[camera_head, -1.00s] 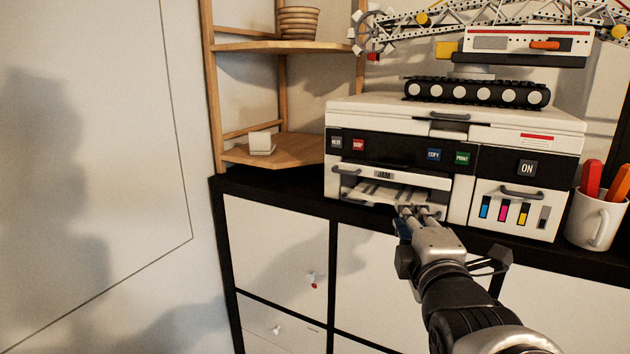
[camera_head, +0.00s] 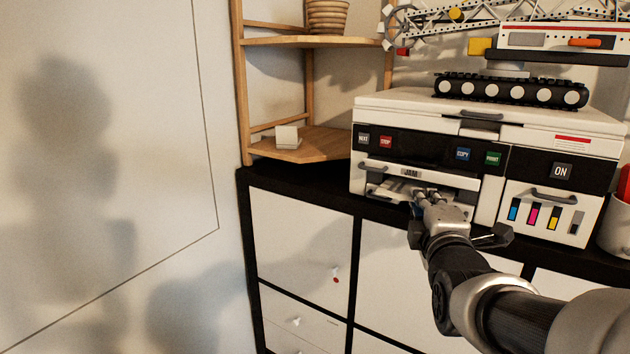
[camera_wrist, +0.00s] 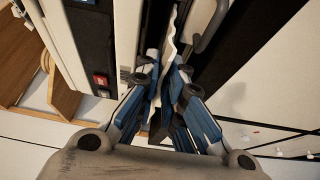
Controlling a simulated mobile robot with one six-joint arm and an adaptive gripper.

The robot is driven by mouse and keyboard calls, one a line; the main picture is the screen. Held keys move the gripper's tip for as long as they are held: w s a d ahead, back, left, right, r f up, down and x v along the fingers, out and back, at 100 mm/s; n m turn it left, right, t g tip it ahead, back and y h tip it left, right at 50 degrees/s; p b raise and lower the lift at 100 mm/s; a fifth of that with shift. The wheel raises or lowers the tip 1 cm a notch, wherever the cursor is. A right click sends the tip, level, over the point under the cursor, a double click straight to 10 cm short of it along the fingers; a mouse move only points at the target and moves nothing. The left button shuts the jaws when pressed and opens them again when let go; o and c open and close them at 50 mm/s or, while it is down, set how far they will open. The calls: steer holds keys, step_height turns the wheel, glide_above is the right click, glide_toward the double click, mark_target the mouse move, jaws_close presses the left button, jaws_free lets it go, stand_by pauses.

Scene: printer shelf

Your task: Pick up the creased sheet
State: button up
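The creased sheet (camera_head: 400,189) shows as a pale, uneven shape in the printer's front slot, under the panel marked JAM (camera_head: 411,172). In the wrist view the sheet (camera_wrist: 173,38) is a thin wavy white edge running down between the fingertips. My gripper (camera_head: 424,194) is at the mouth of the slot, in front of the sheet. Its blue-lined fingers (camera_wrist: 166,75) are close together on either side of the sheet's edge. I cannot tell whether they press on it. Most of the sheet is hidden inside the slot and behind the fingers.
The white printer (camera_head: 452,105) stands on a dark-topped cabinet (camera_head: 300,187) and carries a toy crane model (camera_head: 510,90). A wooden corner shelf (camera_head: 318,146) is at left. A white mug (camera_head: 614,228) stands at right, cut by the frame. Space before the cabinet doors is free.

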jaws_close()
steer(key=shift+r, duration=0.35)
steer(key=s+a+b, duration=0.1)
steer(key=s+a, duration=0.8)
steer(key=s, duration=0.3)
steer(key=s+a+b, duration=0.2)
steer(key=s+a, duration=0.7)
steer(key=s, duration=0.4)
steer(key=shift+a, duration=0.15)
stand_by(1.2)
